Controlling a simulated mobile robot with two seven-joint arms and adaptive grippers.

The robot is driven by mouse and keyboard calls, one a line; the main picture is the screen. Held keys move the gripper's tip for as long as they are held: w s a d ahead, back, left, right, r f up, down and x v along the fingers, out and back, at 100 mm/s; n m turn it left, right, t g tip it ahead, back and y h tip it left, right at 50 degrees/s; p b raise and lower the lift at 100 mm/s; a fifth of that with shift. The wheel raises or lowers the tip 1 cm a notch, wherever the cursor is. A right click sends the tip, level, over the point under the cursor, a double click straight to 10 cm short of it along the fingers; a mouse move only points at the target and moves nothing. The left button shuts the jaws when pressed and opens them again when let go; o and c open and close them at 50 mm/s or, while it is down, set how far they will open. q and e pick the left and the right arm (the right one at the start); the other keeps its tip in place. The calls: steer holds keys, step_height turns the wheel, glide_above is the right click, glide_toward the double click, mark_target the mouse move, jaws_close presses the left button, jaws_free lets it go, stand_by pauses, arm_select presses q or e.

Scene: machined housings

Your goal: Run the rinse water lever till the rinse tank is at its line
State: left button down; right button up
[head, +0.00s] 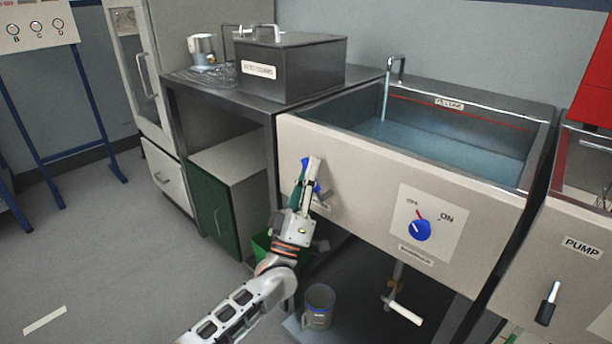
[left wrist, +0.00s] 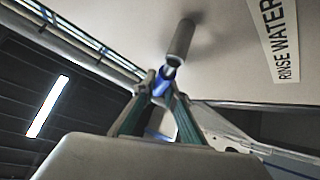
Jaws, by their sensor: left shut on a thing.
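The rinse tank (head: 310,118) is a steel basin behind a pale front panel. Blue water (head: 440,143) stands in it, its surface below the red line (head: 470,112) on the back wall. A thin stream runs down from the tap (head: 396,66). My left gripper (head: 308,182) is at the panel's left part, shut on the rinse water lever, whose blue part (head: 305,166) shows beside the fingers. In the left wrist view, the lever's grey stem (left wrist: 180,43) and blue part show between the teal fingers of the gripper (left wrist: 160,92). My right gripper is out of view.
A blue knob (head: 420,230) with an ON mark sits right of my gripper. A PUMP panel with a black lever (head: 547,303) is at far right. A lidded grey box (head: 290,66) stands on the left bench. A mug (head: 319,305) and a drain valve (head: 402,308) are below.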

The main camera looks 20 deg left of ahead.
arm_select(q)
steer(key=shift+s+d+r+m+g+h+b, duration=0.2)
steer(key=shift+d+m+g+h, duration=0.25)
steer(key=shift+m+h, duration=1.6)
steer(key=shift+s+d+r+m+g+h+b, duration=0.25)
steer(key=shift+d+m+h, duration=0.35)
steer(key=shift+m+h, duration=1.45)
steer(key=shift+s+d+r+m+g+h, duration=0.1)
steer(key=shift+d+m+g+h, duration=0.4)
steer(key=shift+m+h, duration=1.55)
steer(key=shift+m, duration=0.25)
steer(key=c, duration=2)
jaws_free()
steer(key=shift+d, duration=0.1)
steer(key=shift+c, duration=0.2)
steer(key=v, duration=1.2)
